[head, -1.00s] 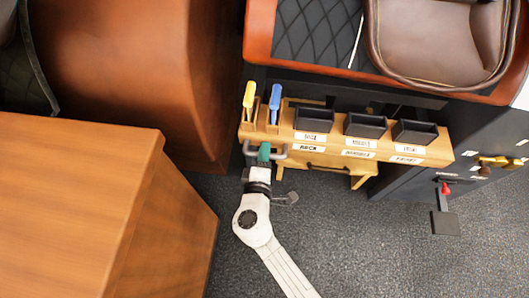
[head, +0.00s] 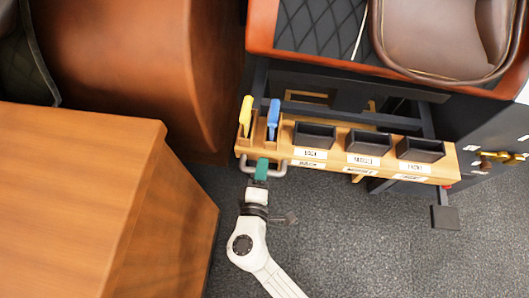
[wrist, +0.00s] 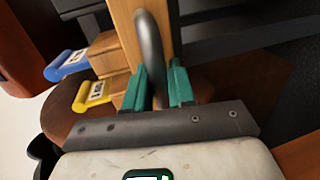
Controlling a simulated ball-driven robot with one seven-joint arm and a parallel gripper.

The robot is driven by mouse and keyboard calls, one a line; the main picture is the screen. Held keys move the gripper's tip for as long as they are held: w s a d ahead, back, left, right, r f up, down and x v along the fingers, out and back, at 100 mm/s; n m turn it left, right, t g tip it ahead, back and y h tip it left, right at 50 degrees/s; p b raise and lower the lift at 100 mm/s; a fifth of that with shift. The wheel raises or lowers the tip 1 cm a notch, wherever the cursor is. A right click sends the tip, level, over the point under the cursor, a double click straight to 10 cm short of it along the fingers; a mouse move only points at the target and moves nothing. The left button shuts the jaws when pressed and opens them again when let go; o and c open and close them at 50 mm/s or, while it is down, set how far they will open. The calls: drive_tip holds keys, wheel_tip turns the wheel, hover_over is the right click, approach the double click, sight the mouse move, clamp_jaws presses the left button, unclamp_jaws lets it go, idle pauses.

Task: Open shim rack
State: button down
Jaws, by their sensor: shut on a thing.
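The shim rack (head: 450,170) is a long wooden bar with labels on its front and several parts along its top. It stands out from under the seat bench, with an open gap behind it. A grey U-shaped handle (head: 281,171) is on its left front; in the wrist view the handle (wrist: 148,45) runs up from between my fingers. My gripper (head: 262,169), with green fingers, is shut on this handle. The wrist view shows the fingers (wrist: 160,88) on both sides of the bar.
Yellow (head: 246,117) and blue (head: 273,118) tagged tools stand at the rack's left end. Three black bins (head: 421,149) sit along it. A wooden cabinet (head: 80,200) is at left. Brass fittings (head: 497,157) and a black pedal (head: 445,218) are at right. Grey carpet in front is clear.

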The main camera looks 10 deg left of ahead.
drive_tip(key=v, duration=0.2)
drive_tip(key=f+v, duration=0.1)
drive_tip(key=v, duration=0.2)
drive_tip(key=shift+s+f, duration=0.1)
drive_tip(key=shift+s, duration=0.2)
drive_tip(key=c, duration=1.1)
unclamp_jaws()
drive_tip(key=p+v, duration=0.1)
drive_tip(key=v, duration=0.9)
drive_tip(key=shift+s+p, duration=0.35)
drive_tip(key=shift+p, duration=0.05)
